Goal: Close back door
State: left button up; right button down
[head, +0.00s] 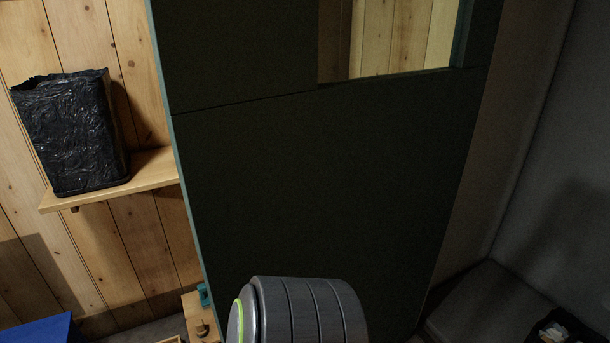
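A large dark green door (320,190) fills the middle of the head view. It has a window opening (400,40) near its top, through which pine planks show. Its left edge is a lighter teal strip and stands apart from the planked wall on the left, so the door looks open. I see no handle on it. A grey ribbed cylinder with a green ring, likely part of my arm, stands in front of the door at the bottom centre. Neither of my grippers is in view.
A pine wall shelf (110,190) on the left holds a crinkled black bag-like container (70,130). A blue object (40,330) is at the bottom left. A small wooden piece (200,315) with a teal item is by the door's lower left edge. A grey wall (550,130) closes the right.

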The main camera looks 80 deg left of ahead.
aim_at(282, 173)
jog(key=k+j+u, duration=0.25)
jog(key=k+j, duration=0.15)
jog(key=k, duration=0.25)
jog(key=k+j+u, duration=0.2)
jog(key=k+j, duration=0.35)
jog(key=j+u, duration=0.2)
jog(key=j, duration=1.4)
jog(key=i, duration=0.05)
